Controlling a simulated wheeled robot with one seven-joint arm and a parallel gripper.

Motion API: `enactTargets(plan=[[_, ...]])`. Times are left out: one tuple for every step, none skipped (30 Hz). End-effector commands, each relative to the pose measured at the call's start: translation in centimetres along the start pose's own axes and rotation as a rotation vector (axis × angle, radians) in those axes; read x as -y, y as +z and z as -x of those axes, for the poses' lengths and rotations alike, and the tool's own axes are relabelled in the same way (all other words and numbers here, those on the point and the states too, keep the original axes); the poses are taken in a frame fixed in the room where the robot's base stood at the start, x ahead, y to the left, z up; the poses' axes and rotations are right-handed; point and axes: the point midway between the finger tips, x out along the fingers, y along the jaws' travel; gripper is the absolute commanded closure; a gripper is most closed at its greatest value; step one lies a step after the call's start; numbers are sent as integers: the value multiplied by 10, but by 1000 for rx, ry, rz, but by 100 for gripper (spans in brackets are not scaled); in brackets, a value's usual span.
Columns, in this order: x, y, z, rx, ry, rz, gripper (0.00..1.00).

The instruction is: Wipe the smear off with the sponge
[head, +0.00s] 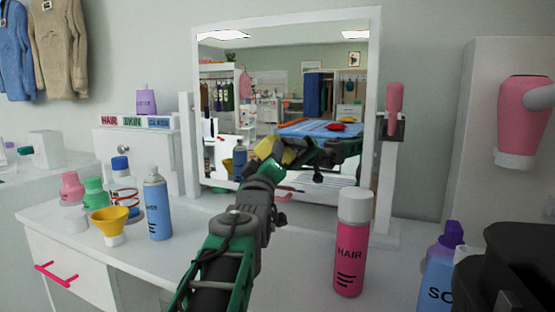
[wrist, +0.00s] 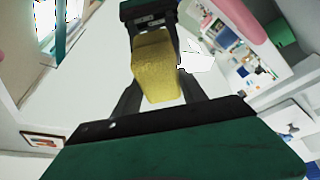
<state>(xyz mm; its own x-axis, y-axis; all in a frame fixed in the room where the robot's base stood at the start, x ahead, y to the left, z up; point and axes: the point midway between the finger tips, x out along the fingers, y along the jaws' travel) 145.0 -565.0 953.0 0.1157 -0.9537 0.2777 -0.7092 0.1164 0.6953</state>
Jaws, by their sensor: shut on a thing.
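My gripper (head: 276,154) is raised in front of the mirror (head: 376,90) and is shut on a yellow sponge (head: 267,147). The wrist view shows the sponge (wrist: 154,65) held between the two dark fingers. An irregular white patch (wrist: 198,58), which looks like the smear on the glass, lies just right of the sponge in the wrist view. In the head view I cannot pick out the smear; my arm and its reflection crowd that part of the mirror. I cannot tell whether the sponge touches the glass.
A pink hair spray can (head: 351,243) stands right of my arm. A blue spray bottle (head: 157,203), a yellow funnel (head: 109,217) and several small bottles stand to the left. A pink hair dryer (head: 524,120) is at the far right. The white tabletop (head: 305,225) between is clear.

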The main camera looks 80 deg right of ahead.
Motion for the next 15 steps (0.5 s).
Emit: enactTargets(plan=[[4, -1, -1, 0, -5, -1, 83], [4, -1, -1, 0, -5, -1, 83], [5, -2, -2, -1, -5, -2, 83], [7, -3, -2, -1, -6, -2, 83], [9, -5, -2, -2, -7, -2, 83], [12, -8, -3, -2, -9, -3, 83], [14, -10, -4, -3, -9, -3, 83], [17, -12, -4, -3, -10, -3, 83], [20, -15, -5, -2, -10, -2, 83], [22, -17, -6, -2, -10, -3, 83], [24, -18, -6, -2, -9, -3, 83], [26, -21, -7, -2, -8, -2, 83], [27, -22, -8, -2, -7, -2, 83], [28, -23, -8, -1, -7, -2, 83], [28, -24, -8, 0, -5, -2, 83]])
